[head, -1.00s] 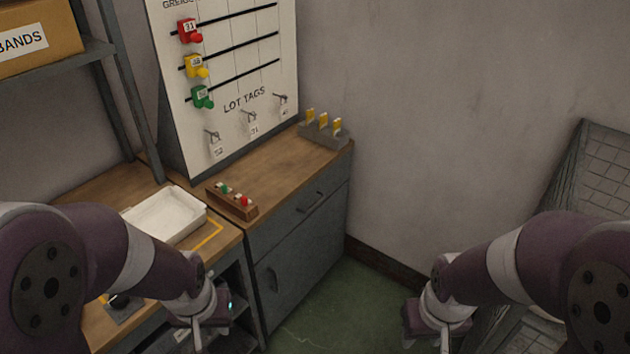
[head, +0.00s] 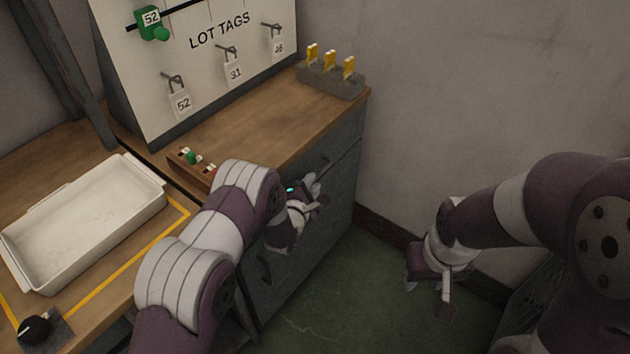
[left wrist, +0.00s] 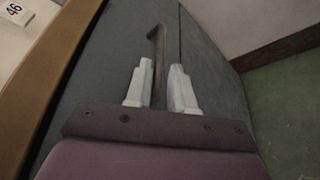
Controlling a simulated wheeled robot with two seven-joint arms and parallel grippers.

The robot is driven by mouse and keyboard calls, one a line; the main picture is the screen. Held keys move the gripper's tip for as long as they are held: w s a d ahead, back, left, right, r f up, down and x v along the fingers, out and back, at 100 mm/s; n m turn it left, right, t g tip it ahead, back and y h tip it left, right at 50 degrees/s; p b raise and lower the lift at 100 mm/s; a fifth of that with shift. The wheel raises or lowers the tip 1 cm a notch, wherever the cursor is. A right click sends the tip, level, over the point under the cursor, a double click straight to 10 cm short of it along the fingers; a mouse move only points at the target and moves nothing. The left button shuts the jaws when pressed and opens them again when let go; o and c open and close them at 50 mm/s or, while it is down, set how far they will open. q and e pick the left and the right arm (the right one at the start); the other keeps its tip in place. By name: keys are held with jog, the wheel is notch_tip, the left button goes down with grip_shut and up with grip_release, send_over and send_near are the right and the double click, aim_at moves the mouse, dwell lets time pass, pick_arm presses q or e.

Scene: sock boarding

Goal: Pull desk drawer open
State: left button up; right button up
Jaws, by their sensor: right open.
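The desk drawer (head: 338,160) is the upper grey front under the wooden top, at the cabinet's right part. It looks flush with the cabinet. Its dark bar handle (left wrist: 158,55) shows in the left wrist view, running between my left gripper's two pale fingers. My left gripper (head: 316,194) is at the drawer front in the head view, its arm hiding part of the cabinet. In the left wrist view the fingers (left wrist: 160,88) stand on either side of the handle; whether they press on it is unclear. My right gripper (head: 445,290) is open and empty, away from the cabinet.
A lower cabinet door handle (head: 264,272) is below my left gripper. On the worktop are a white tray (head: 85,222), a small wooden block with coloured pegs (head: 190,166) and a grey holder with yellow tags (head: 331,82). Green floor (head: 355,290) lies free before the cabinet.

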pick_arm(q)
jog(key=shift+x, duration=1.7)
pick_arm(e)
jog(key=shift+f, duration=0.25)
pick_arm(q)
grip_shut()
